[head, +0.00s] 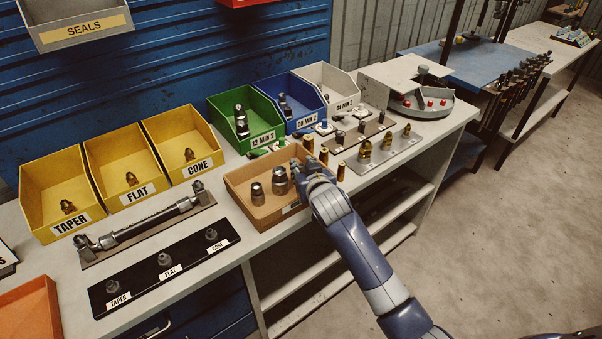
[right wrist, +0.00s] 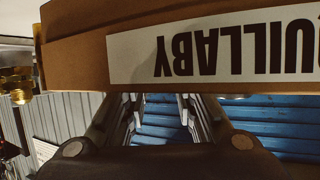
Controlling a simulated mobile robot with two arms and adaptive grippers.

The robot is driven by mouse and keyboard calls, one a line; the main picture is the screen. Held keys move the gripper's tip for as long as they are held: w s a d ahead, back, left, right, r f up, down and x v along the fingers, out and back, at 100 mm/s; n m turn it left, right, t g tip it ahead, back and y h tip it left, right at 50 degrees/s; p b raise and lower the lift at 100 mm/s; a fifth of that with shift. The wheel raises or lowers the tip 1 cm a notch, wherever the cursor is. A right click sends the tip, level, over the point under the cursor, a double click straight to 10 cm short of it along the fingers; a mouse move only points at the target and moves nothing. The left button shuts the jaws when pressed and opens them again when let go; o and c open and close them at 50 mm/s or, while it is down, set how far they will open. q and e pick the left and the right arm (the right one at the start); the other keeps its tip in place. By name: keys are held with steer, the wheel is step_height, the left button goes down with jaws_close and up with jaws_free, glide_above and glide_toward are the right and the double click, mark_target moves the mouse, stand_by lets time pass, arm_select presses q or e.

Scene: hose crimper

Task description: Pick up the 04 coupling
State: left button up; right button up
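The white bin labelled 04 MIN 2 (head: 343,106) stands at the right end of the row of bins on the bench. I cannot make out a coupling inside it, and no part can be read as the 04 coupling. A brown tray (head: 285,213) in front of the bins holds metal couplings (head: 280,181). My right gripper (head: 303,168) is at the tray's right side in the head view, and my arm hides part of the tray. In the right wrist view, its two fingers (right wrist: 158,112) stand apart by the tray's lettered wall (right wrist: 75,70); the fingertips are not clear. My left gripper is not in view.
The green bin (head: 262,139) and blue bin (head: 308,120) stand left of the white bin. Brass fittings (head: 364,149) stand on a plate right of my arm. Yellow bins (head: 196,170) and a black plate (head: 190,267) are on the left.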

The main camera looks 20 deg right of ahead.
steer(key=shift+c, duration=0.2)
jaws_close()
